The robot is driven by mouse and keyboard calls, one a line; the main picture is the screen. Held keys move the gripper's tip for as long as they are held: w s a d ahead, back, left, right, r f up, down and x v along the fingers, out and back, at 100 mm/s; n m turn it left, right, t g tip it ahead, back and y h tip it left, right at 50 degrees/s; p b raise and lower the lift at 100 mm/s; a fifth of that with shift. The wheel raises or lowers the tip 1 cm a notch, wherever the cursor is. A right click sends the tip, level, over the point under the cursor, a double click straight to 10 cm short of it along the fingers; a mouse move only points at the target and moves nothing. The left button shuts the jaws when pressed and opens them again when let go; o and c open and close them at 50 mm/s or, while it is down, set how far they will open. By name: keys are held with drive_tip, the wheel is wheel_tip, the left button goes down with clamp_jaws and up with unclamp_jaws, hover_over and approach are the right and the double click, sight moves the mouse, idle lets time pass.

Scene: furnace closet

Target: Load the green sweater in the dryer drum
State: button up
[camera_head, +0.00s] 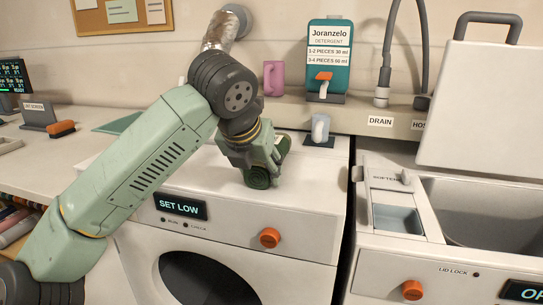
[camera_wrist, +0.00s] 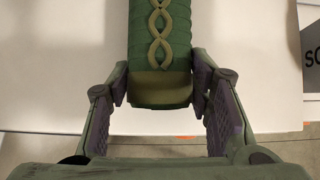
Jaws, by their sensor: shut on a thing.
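The green sweater (camera_wrist: 160,45) is a rolled bundle with a paler cable pattern, seen between my fingers in the wrist view. In the head view the sweater (camera_head: 257,178) shows as a small dark green roll at the top of the dryer. My gripper (camera_head: 262,160) is shut on it; in the wrist view my gripper's fingertips (camera_wrist: 160,90) press its sides. I cannot tell whether the sweater touches the dryer top. The dryer (camera_head: 297,215) is white, with a SET LOW display and an orange knob. Its dark round front (camera_head: 205,280) is partly cut off, and I cannot tell if the door is open.
A white washer (camera_head: 385,255) with a raised lid (camera_head: 480,100) stands to the right. A counter (camera_head: 60,150) lies left.

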drive_tip(key=c, duration=0.8)
drive_tip(key=shift+o, duration=0.2)
drive_tip(key=shift+r+p, duration=1.75)
drive_tip(key=shift+r, duration=1.3)
